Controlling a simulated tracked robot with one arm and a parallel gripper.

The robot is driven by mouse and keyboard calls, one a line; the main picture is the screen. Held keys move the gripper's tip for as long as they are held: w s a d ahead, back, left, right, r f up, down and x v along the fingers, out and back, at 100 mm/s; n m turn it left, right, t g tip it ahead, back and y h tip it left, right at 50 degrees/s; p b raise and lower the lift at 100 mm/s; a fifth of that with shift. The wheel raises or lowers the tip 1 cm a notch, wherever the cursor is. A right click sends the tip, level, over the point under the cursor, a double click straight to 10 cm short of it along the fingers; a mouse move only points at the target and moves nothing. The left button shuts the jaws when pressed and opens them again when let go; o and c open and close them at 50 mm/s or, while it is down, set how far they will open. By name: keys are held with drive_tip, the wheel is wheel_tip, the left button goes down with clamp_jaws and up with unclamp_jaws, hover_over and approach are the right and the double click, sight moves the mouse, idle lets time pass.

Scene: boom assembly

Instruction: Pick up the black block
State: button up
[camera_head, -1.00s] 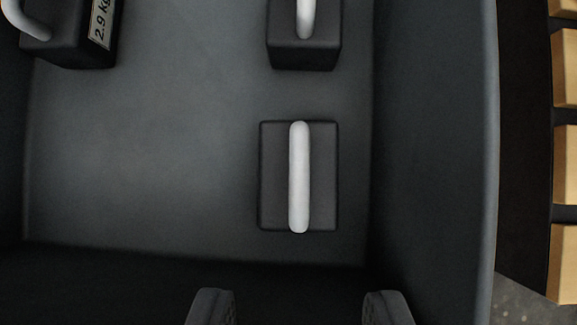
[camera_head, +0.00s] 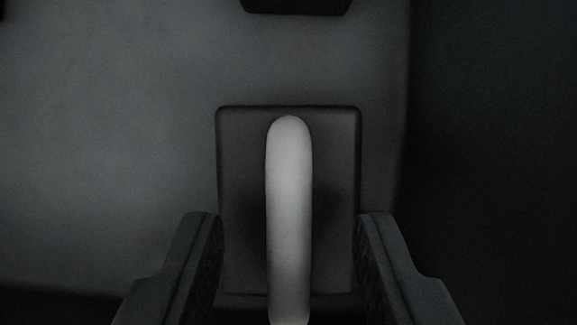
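A black block (camera_head: 240,150) with a thick white handle (camera_head: 289,200) along its top is in the middle of the view, on the floor of a dark bin. My gripper (camera_head: 289,235) is open. Its two fingers are at the left and right of the block's near part, with the handle between them. The fingers are apart from the handle. Whether they touch the block's sides I cannot tell. The near end of the handle runs out of the bottom of the frame.
Another black block (camera_head: 295,5) shows in part at the top edge. The bin's dark right wall (camera_head: 490,150) is a short way to the right of the block. The bin floor (camera_head: 100,150) to the left is clear.

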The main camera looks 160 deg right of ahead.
clamp_jaws()
drive_tip(key=shift+r, duration=0.1)
idle(1.2)
